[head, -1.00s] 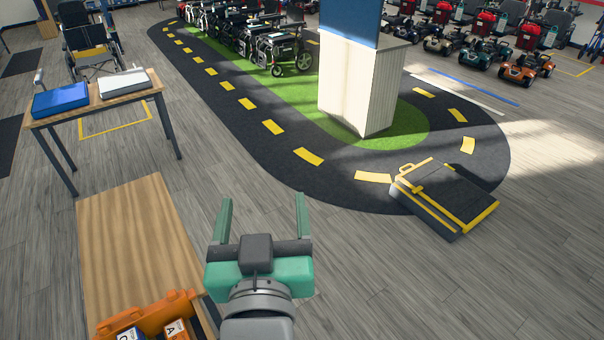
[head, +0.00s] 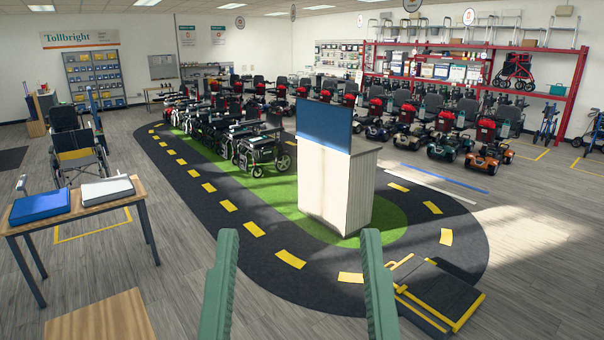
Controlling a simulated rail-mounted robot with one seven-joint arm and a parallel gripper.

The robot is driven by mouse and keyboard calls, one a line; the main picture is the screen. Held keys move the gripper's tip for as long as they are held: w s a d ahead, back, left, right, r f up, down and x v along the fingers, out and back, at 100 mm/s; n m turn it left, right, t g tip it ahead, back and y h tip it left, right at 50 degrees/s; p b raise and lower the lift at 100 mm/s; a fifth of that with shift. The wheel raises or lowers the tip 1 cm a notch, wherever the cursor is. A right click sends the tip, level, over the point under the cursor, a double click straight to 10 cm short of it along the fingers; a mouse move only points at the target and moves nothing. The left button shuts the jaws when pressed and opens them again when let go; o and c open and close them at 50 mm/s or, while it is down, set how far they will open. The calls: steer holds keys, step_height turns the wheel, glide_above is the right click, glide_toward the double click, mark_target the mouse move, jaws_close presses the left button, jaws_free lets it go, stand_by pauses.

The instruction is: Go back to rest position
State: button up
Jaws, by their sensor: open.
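My gripper (head: 298,290) shows at the bottom centre of the head view. Its two green fingers point up and stand wide apart. Nothing is between them but the dark track and floor behind. The gripper's palm and my arm are below the picture's edge. The fingers appear in front of the track's near end, clear of the tables.
A wooden table (head: 100,318) is partly in view at lower left. Another table (head: 90,208) holds a blue cushion (head: 40,206) and a white one (head: 107,190). A black-and-yellow folding ramp (head: 437,296) lies at right. A white counter (head: 335,190) stands on green turf.

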step_height(320, 180, up, 12)
steer(key=p, duration=0.8)
steer(key=shift+r, duration=0.15)
